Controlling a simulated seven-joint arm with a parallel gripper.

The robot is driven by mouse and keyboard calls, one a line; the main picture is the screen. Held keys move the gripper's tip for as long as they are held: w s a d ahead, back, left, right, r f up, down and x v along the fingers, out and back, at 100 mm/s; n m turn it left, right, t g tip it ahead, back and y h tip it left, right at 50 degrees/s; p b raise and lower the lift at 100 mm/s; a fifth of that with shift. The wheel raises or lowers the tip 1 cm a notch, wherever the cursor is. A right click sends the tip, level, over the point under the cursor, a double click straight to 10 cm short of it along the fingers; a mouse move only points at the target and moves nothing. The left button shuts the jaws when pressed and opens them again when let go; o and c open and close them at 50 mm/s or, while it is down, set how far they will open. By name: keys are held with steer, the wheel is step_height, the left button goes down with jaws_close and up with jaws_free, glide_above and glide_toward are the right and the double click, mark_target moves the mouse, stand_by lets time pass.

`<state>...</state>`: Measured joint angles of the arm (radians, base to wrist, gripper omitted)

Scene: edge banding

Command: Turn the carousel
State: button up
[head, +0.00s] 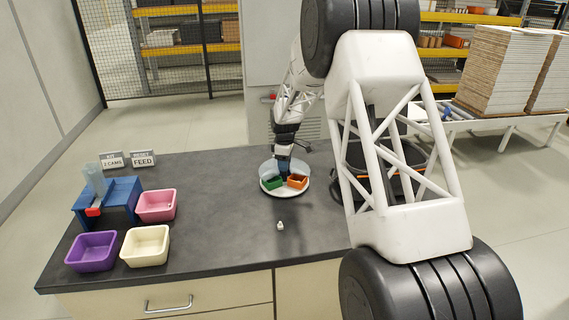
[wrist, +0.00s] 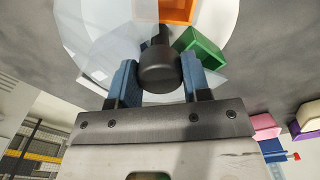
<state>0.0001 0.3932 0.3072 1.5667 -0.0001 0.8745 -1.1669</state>
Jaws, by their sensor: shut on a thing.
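The carousel (head: 285,190) is a round white turntable near the back of the dark table, with a translucent pale-blue guard round part of its far side. It also shows in the wrist view (wrist: 222,17). It carries a green bin (head: 273,183) and an orange bin (head: 297,181). My gripper (wrist: 158,72) points down at the carousel, its blue fingers on both sides of a dark round knob (wrist: 158,70). It is shut on that knob. In the head view, my gripper (head: 284,165) partly hides the carousel's middle and the knob.
Purple (head: 92,251), cream (head: 146,246) and pink (head: 156,205) bins stand at the table's left beside a blue dispenser (head: 107,203) with a red part. A small white piece (head: 280,225) lies in front of the carousel. My arm covers the table's right side.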

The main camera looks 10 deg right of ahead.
steer(key=shift+n, duration=6.8)
steer(key=o, duration=1.3)
steer(key=shift+r, duration=0.1)
steer(key=shift+r, duration=3.85)
